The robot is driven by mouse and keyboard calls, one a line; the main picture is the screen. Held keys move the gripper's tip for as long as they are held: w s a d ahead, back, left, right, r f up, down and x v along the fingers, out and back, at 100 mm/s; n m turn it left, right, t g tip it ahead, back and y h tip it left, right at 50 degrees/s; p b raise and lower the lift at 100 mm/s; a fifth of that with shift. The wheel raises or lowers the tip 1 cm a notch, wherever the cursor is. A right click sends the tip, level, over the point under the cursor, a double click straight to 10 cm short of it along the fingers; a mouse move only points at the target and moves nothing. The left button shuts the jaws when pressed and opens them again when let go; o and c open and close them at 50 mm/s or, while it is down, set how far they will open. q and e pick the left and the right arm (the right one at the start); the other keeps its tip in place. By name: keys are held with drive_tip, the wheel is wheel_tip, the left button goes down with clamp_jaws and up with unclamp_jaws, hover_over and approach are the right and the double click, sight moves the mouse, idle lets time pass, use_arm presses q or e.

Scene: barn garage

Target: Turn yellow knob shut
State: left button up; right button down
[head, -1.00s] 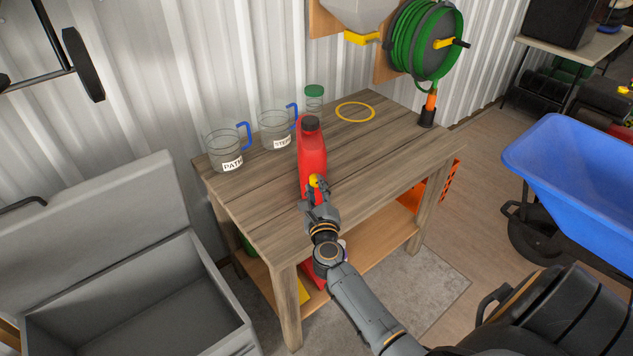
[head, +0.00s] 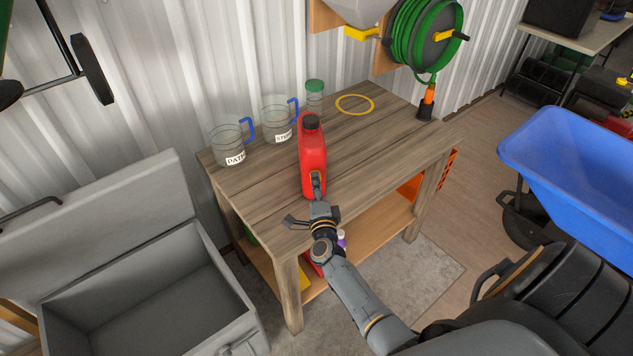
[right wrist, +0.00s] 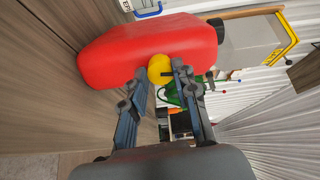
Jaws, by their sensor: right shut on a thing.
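A red can (head: 312,155) with a black cap stands upright on the wooden workbench (head: 250,200). The yellow knob (right wrist: 160,67) is on the side of the can that faces me. My right gripper (head: 317,182) is at the lower front of the can. In the right wrist view, its two fingers are on either side of the knob and it is shut on it. In the head view the gripper hides the knob. My left gripper is not in view.
Two clear jugs with blue handles (head: 229,145) (head: 277,122) and a green-lidded jar (head: 314,97) stand behind the can. A yellow ring (head: 355,104) marks bare benchtop. A grey chest (head: 140,300) is at the left, a blue wheelbarrow (head: 570,180) at the right.

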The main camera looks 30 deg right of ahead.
drive_tip(key=shift+n, duration=0.7)
drive_tip(key=shift+f+n+p, duration=0.1)
drive_tip(key=shift+n+p, duration=0.2)
drive_tip(key=c, duration=1)
unclamp_jaws()
drive_tip(key=v, duration=1.2)
